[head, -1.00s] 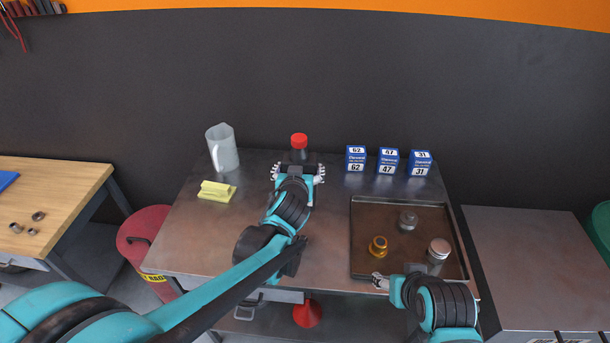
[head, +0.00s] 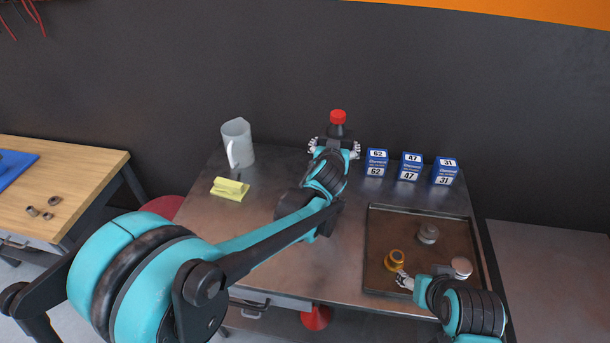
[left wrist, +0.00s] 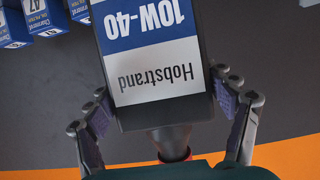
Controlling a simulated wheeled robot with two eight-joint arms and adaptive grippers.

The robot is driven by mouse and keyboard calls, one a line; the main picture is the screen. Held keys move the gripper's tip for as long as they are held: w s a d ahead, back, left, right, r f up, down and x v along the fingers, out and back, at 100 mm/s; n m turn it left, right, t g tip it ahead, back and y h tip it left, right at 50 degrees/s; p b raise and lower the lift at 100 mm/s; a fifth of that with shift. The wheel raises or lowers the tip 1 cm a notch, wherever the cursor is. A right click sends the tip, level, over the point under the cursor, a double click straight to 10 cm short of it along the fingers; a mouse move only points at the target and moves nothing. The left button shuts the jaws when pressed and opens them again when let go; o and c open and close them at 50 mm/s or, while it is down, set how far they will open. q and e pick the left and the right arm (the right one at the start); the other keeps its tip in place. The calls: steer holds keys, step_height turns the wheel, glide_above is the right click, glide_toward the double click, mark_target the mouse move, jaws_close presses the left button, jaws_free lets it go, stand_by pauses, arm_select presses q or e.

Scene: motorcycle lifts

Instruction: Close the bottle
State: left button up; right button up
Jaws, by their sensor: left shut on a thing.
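A dark bottle (head: 337,131) with a red cap (head: 338,117) on its top stands upright in the head view, at the back of the bench. My left gripper (head: 336,146) is around it, shut on the body. The left wrist view shows the bottle's white-and-blue label (left wrist: 155,75) upside down, a finger on each side, and part of the red cap (left wrist: 174,154) beyond the neck. My right gripper (head: 403,281) is low at the tray's front left, close to a brass-coloured part (head: 396,259); its opening is too small to judge.
A dark tray (head: 376,232) holds the brass part, a grey round piece (head: 428,233) and a pale-topped container (head: 461,267). Three blue boxes (head: 410,167) stand right of the bottle. A clear jug (head: 238,143) and yellow cloth (head: 229,189) are left. The bench's middle is clear.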

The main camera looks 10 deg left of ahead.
arm_select(q)
steer(key=w+a+f+b, duration=0.3)
steer(key=a+f, duration=0.3)
steer(key=a, duration=0.3)
steer(key=shift+w+a, duration=0.35)
steer(key=shift+w, duration=0.25)
steer(key=shift+f, duration=0.15)
steer(key=shift+f+b, duration=1.05)
steer(key=shift+f, duration=0.9)
steer(key=shift+f, duration=0.15)
steer(key=o, duration=2.3)
steer(key=shift+s, duration=0.1)
